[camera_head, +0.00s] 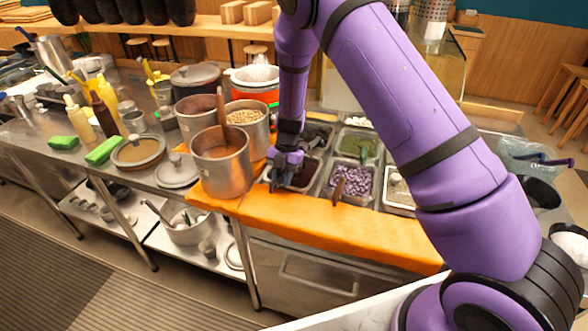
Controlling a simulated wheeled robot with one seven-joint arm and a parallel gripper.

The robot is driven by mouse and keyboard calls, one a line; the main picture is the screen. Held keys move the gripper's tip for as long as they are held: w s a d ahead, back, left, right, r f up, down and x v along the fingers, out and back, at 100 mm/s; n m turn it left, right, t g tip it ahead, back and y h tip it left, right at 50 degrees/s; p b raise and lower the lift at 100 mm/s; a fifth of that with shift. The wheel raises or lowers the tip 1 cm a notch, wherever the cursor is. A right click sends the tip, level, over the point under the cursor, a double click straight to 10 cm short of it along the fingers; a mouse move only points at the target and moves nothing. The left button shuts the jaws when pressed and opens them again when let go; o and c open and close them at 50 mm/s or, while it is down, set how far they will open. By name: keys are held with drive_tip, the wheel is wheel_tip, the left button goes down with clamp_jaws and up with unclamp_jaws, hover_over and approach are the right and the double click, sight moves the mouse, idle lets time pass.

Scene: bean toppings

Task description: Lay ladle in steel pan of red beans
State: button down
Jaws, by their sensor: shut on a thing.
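The steel pan of red beans (304,187) is set in the counter behind the orange front ledge, with dark red contents. My gripper (280,173) points down at the left part of this pan, close above it. It is shut on a small, dark thing, which I take to be the ladle; the fingers hide most of it. I cannot tell whether the ladle touches the beans or the pan's rim.
A tall steel pot (222,176) with a wooden handle stands close to the left of my gripper. A pot of light beans (247,120) stands behind it. To the right is a pan of purple beans (353,184) with a wooden utensil. The orange ledge (320,225) is clear.

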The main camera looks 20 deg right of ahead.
drive_tip(key=shift+f, duration=0.1)
drive_tip(key=c, duration=0.8)
unclamp_jaws()
drive_tip(key=shift+c, duration=0.2)
drive_tip(key=v, duration=1)
drive_tip(key=shift+w+r, duration=0.15)
drive_tip(key=shift+r, duration=0.2)
